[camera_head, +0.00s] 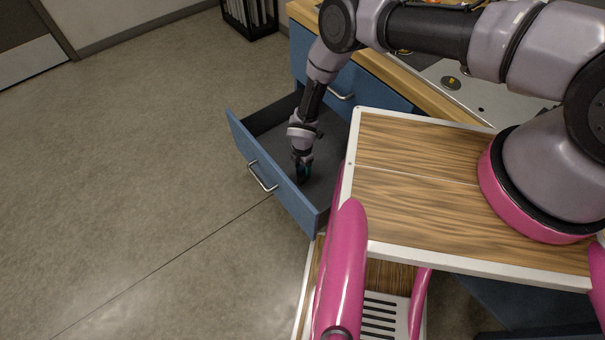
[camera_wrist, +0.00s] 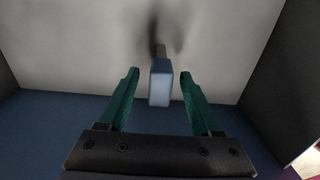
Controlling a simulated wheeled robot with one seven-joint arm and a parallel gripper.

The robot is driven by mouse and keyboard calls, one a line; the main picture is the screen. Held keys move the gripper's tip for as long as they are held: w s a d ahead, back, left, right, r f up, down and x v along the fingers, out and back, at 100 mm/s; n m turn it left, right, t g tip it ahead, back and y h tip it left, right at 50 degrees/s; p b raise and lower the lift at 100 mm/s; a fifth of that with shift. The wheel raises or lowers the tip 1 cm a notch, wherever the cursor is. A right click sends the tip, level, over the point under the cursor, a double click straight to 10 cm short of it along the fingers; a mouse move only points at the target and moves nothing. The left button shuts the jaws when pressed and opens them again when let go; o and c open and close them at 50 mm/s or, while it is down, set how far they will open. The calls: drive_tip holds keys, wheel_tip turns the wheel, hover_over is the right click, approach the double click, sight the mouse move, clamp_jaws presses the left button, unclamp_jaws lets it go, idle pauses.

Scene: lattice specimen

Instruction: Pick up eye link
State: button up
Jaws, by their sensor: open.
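A small light-blue block-shaped piece with a thin brownish stem, which looks like the eye link (camera_wrist: 160,88), shows in the wrist view. It lies between my fingers as seen from the wrist, with a dark blurred shadow beyond it. I cannot tell whether either finger touches it; gaps show on both sides. My gripper (camera_wrist: 160,75) is open, its two green fingers standing apart. In the head view my gripper (camera_head: 302,171) reaches down into the open blue drawer (camera_head: 275,178). The eye link cannot be made out there.
The drawer's front panel with its metal handle (camera_head: 263,177) and its side walls surround my gripper closely. A wooden-topped surface with a white rim (camera_head: 420,165) stands to the right. A counter (camera_head: 380,75) lies behind. The floor (camera_head: 130,180) at left is clear.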

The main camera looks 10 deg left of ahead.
clamp_jaws()
idle(0.3)
